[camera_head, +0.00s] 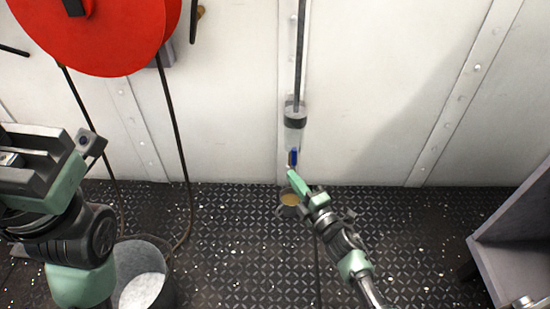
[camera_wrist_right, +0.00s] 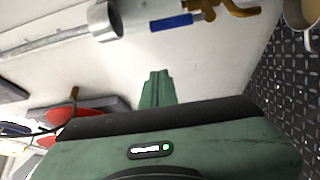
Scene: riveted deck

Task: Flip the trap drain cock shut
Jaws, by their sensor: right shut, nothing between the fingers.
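The drain cock has a blue lever (camera_head: 294,157) and sits low on the wall below the grey trap cylinder (camera_head: 295,116). In the right wrist view the blue lever (camera_wrist_right: 172,22) points back from the brass cock body (camera_wrist_right: 236,8) toward the trap's end (camera_wrist_right: 105,20), roughly in line with the pipe. My right gripper (camera_head: 292,175) is shut and empty, its tip just below the lever in the head view. In the wrist view its fingers (camera_wrist_right: 157,78) appear apart from the lever. My left gripper (camera_head: 85,145) is at the left, far from the cock; its jaws are unclear.
A cup (camera_head: 289,199) with brownish contents is under the cock, close to my right gripper. A red reel (camera_head: 100,30) with hanging hoses is at upper left. A bucket (camera_head: 158,268) stands at lower left, a grey cabinet (camera_head: 510,245) at right. Deck between is open.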

